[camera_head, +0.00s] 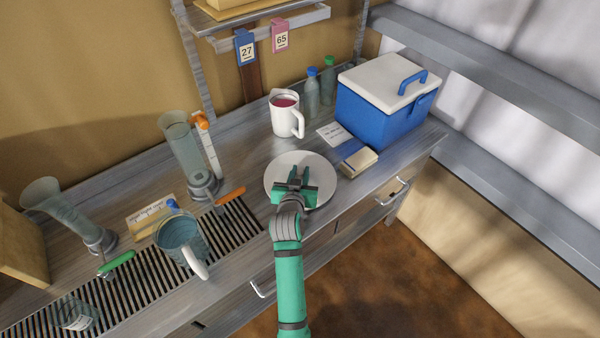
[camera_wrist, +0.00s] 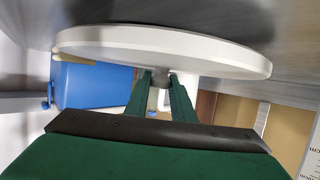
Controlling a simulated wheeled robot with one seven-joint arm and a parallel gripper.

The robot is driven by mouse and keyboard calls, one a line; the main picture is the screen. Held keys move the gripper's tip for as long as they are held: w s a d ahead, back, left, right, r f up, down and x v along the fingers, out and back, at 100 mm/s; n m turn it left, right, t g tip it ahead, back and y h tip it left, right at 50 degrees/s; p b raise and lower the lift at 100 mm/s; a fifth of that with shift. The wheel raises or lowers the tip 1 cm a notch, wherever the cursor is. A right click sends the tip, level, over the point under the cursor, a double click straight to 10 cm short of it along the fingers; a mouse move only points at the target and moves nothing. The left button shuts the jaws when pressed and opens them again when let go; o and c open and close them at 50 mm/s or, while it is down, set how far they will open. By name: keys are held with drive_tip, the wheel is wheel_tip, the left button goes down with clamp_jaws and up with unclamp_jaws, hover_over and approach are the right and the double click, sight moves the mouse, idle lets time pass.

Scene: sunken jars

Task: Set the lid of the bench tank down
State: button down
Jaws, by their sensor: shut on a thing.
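A round white lid (camera_head: 318,172) is at the middle of the bench, left of the small books and in front of the mug. My gripper (camera_head: 297,177) is above it, with its green fingers shut on the lid's small grey knob. In the wrist view the lid (camera_wrist: 110,42) shows as a wide, flat disc, roughly parallel to the grey bench top, with my fingers (camera_wrist: 160,82) on either side of the knob. I cannot tell whether its underside touches the bench. No open round tank is clearly visible.
A blue cooler (camera_head: 378,115) with a white top stands behind right. A white mug (camera_head: 287,120), small books (camera_head: 358,162) and an orange-handled tool (camera_head: 230,196) surround the lid. A glass pitcher (camera_head: 181,243) stands on the slatted drain at left. Bare bench lies in front of the lid.

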drive_tip(key=shift+f, duration=0.15)
drive_tip(key=c, duration=1.5)
unclamp_jaws()
drive_tip(key=shift+s+r, duration=0.2)
drive_tip(key=v, duration=1.1)
drive_tip(key=shift+s+a+r, duration=0.1)
drive_tip(key=shift+s, duration=0.2)
